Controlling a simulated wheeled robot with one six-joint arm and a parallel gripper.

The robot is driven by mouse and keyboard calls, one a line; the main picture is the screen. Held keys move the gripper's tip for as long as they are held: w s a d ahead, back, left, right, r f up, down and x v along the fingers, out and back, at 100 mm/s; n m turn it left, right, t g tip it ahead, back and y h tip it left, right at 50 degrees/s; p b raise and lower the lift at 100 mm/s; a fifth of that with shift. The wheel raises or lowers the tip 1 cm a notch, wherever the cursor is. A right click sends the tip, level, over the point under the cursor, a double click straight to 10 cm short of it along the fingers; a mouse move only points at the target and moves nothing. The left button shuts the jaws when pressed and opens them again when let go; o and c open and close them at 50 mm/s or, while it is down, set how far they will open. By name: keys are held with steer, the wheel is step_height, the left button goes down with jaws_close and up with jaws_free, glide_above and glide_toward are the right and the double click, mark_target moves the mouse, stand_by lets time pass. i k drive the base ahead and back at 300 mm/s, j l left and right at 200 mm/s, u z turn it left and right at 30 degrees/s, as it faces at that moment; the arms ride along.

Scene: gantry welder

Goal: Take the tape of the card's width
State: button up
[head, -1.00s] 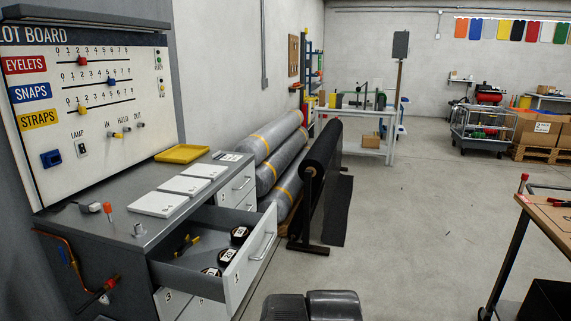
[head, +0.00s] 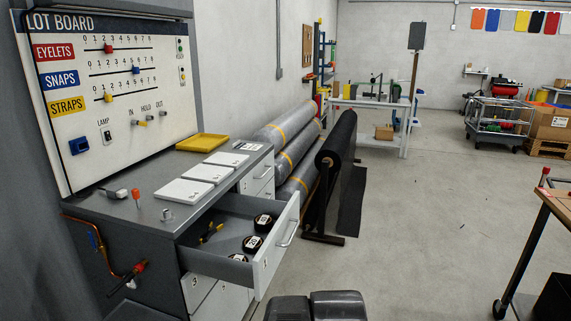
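In the head view an open drawer (head: 268,263) sticks out from the grey cabinet. Black tape rolls with white number labels lie in it: a far roll (head: 264,220), a middle roll (head: 252,243) and a near roll (head: 238,258) partly hidden by the drawer wall. Their labels are too small to read surely. A yellow-and-black tool (head: 211,232) lies left of them. White flat cards or plates (head: 184,191) lie on the cabinet top; which is the task's card I cannot tell.
The lot board (head: 110,100) stands behind the cabinet, with a yellow tray (head: 202,142) on the top. A black roll (head: 338,140) on a stand is right of the drawer. Open floor lies right of that, up to a wooden-topped table (head: 562,204).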

mark_target(249, 243)
steer(key=i+l+u, duration=0.1)
steer(key=i+u, duration=0.3)
steer(key=i+l+u, duration=0.2)
steer(key=i+u, duration=0.15)
steer(key=i+l+u, duration=0.4)
steer(key=i+j, duration=0.05)
steer(key=i, duration=0.05)
